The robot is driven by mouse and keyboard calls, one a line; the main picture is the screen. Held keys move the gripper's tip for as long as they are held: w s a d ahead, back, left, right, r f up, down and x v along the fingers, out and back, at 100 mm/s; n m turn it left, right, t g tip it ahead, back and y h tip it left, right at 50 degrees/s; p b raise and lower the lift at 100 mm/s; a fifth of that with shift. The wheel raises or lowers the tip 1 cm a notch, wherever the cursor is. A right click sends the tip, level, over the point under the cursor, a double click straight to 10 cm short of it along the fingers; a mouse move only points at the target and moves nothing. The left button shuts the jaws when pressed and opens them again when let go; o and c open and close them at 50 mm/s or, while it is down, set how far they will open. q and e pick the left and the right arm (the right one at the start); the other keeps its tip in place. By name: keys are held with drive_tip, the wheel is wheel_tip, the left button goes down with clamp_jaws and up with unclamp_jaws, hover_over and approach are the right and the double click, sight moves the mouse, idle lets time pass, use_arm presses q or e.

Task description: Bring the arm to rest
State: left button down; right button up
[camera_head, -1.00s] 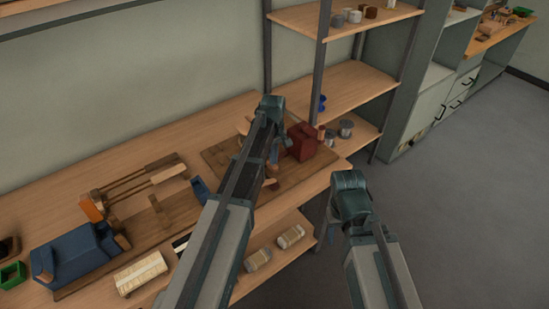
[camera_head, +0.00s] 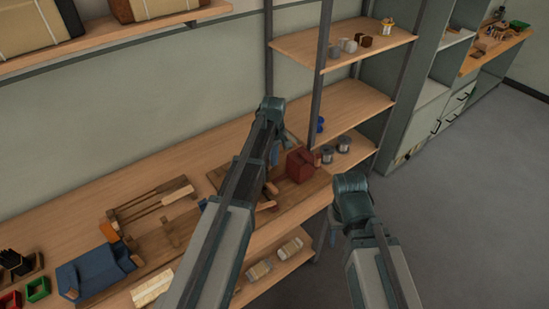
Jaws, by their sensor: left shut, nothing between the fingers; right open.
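My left arm reaches up over the workbench (camera_head: 60,240), with its wrist bent down. My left gripper (camera_head: 276,154) is partly hidden behind the arm; it is shut and empty, above the wooden board (camera_head: 298,190) and left of a dark red block-like thing (camera_head: 300,164). My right arm comes in from the bottom. My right gripper (camera_head: 332,232) hangs below its wrist, mostly hidden, open and empty, off the bench's right end over the grey floor.
A shelf rack (camera_head: 345,100) with spools and small pots stands behind the bench's right end. A blue machine-like box (camera_head: 92,272), wooden tools (camera_head: 150,205) and green (camera_head: 38,289) and red bins lie at left. Floor (camera_head: 470,220) at right is clear.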

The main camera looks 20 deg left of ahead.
use_arm(q)
drive_tip(key=s+d+m, duration=0.7)
drive_tip(key=s, duration=0.5)
drive_tip(key=s+d+m+y, duration=0.1)
drive_tip(key=s+d+m, duration=0.6)
drive_tip(key=s, duration=0.5)
drive_tip(key=shift+s+d+f, duration=0.2)
drive_tip(key=shift+s, duration=0.15)
